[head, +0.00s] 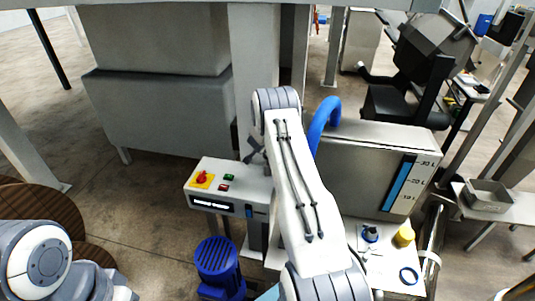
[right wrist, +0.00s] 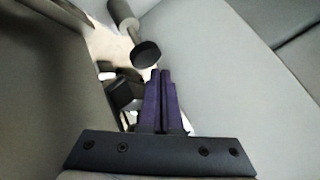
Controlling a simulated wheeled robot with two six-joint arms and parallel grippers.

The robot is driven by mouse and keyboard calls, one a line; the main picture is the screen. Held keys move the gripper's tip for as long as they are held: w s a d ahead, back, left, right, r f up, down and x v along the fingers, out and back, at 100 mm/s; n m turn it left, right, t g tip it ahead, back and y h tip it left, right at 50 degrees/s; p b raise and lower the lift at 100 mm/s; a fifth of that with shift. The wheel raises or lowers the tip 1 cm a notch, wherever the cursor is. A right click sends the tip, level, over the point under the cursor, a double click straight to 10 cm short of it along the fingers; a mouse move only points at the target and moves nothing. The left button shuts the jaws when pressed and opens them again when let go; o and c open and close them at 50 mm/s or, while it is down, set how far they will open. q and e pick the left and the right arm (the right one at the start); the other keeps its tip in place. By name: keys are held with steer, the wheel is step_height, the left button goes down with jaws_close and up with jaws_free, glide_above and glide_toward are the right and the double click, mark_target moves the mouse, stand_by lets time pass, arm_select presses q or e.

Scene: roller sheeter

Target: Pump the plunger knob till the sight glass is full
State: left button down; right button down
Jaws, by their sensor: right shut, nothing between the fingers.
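A dark round knob (right wrist: 146,54) on a thin rod, coming out of a grey cylinder (right wrist: 122,16), shows in the right wrist view; I take it as the plunger knob. My right gripper (right wrist: 160,74) is shut and empty, its purple fingertips pointing at the knob, just below it in the picture. I cannot tell whether they touch. In the head view my right arm hides the knob. The sight glass (head: 397,187) is an upright strip on the grey tank (head: 355,165). Its blue column reaches near the 30 L mark, with a dark top end. My left gripper is out of view.
A control box (head: 228,188) with a red knob stands left of my right arm. A blue motor (head: 218,262) is below it. A blue hose (head: 322,118) loops beside the tank.

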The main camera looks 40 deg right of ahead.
step_height(320, 180, up, 5)
steer(key=p, duration=0.5)
steer(key=shift+r, duration=0.1)
stand_by(0.7)
